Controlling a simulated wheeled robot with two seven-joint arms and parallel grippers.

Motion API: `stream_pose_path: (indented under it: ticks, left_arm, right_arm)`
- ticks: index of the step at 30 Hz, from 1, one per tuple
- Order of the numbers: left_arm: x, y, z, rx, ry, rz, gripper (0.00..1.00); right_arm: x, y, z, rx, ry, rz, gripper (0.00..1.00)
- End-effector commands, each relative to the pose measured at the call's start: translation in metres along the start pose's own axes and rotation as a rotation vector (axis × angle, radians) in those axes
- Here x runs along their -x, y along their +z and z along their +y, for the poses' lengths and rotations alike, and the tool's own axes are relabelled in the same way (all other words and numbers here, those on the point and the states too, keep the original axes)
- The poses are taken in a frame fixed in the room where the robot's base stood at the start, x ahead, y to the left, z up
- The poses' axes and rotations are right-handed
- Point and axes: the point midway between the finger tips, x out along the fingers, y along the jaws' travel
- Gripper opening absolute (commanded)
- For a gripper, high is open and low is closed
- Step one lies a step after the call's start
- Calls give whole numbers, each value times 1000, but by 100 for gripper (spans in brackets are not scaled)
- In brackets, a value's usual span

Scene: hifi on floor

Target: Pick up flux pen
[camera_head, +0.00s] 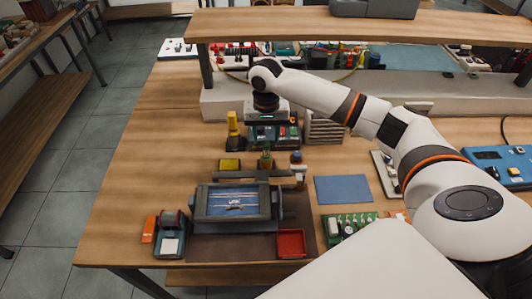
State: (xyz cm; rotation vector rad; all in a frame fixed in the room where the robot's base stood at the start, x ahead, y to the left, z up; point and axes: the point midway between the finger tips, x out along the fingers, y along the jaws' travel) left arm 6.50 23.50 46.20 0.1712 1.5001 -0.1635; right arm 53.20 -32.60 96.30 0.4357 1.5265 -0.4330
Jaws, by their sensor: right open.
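My right arm reaches in from the right, and its wrist points down at the middle of the wooden workbench (125,195). My right gripper (267,155) is small and partly lost among the items behind it. It is open, over the area just behind a dark grey device with a blue screen (232,202). I cannot pick out the flux pen for sure among the small items around the gripper. My left gripper is not in view.
A yellow bottle-like item (233,124) stands left of the wrist. A red tray (291,243), a green circuit board (347,226) and a blue mat (343,189) lie in front and right. A raised shelf (300,24) crosses behind. The bench's left side is clear.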

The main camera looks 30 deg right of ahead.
Motion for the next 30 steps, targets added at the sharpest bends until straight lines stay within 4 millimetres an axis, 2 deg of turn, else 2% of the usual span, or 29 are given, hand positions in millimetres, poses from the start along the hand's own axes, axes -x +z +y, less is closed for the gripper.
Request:
stream_pose_path:
  ticks: [5,11,15,22,23,30]
  left_arm:
    - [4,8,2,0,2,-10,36]
    - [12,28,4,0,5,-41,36]
    - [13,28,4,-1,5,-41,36]
    - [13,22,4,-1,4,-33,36]
    - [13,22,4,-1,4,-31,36]
    - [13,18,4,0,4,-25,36]
  right_arm:
    - [-12,-2,0,1,-2,2,46]
    - [-43,-4,-1,0,-2,3,46]
    - [-56,-3,-1,0,-1,-1,46]
    - [-58,-4,-1,1,0,-1,46]
    - [-58,-4,-1,1,0,-1,44]
    - [-58,-4,-1,1,0,-1,5]
